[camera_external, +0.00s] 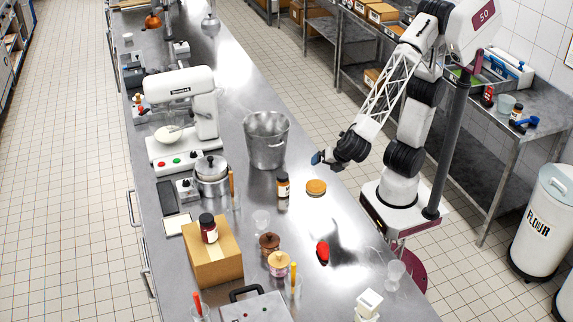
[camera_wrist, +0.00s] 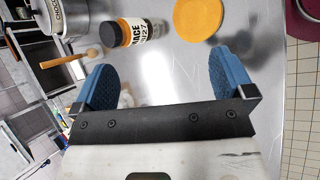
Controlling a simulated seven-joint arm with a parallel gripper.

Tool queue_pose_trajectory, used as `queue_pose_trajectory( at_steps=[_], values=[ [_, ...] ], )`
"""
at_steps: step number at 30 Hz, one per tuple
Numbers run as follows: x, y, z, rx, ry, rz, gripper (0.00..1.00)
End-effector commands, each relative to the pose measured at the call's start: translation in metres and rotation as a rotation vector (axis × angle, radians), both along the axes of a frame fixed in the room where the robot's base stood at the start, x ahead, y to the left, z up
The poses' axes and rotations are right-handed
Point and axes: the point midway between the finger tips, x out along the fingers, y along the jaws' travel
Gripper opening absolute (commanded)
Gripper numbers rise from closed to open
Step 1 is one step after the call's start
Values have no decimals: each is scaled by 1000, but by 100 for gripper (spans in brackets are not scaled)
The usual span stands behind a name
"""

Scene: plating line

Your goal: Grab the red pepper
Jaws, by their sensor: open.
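The red pepper (camera_external: 323,252) lies on the steel counter in the external view, right of the lidded jars and nearer the camera than my gripper. I do not see it in the wrist view. My gripper (camera_external: 322,158) is raised at the counter's right side, well apart from the pepper. In the wrist view its two blue fingers (camera_wrist: 165,85) are spread wide with nothing between them.
An orange-yellow disc (camera_external: 316,187) and a spice jar (camera_external: 283,185) stand near my gripper. A steel pot (camera_external: 266,140) is behind them. A cardboard box (camera_external: 214,252), small jars (camera_external: 278,263) and glasses (camera_external: 393,274) flank the pepper. The counter right around the pepper is clear.

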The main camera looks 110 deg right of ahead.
Motion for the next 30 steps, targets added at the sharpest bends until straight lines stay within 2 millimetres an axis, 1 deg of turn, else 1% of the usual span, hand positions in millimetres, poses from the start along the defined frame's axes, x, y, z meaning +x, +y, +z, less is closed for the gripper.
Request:
queue_pose_trajectory(
  at_steps=[1, 6, 11, 15, 17, 21, 24, 27, 30],
  values=[
    [7, 12, -5, -40, 12, 59, 100],
    [30, 50, -18, -181, 39, 265, 100],
    [48, 92, -33, -315, 59, 460, 100],
    [60, 133, -47, -433, 70, 630, 100],
    [63, 152, -54, -486, 73, 703, 100],
    [69, 198, -70, -605, 75, 873, 100],
    [68, 231, -84, -686, 74, 988, 100],
    [67, 259, -95, -757, 69, 1086, 100],
    [64, 280, -103, -808, 63, 1157, 100]
  ],
)
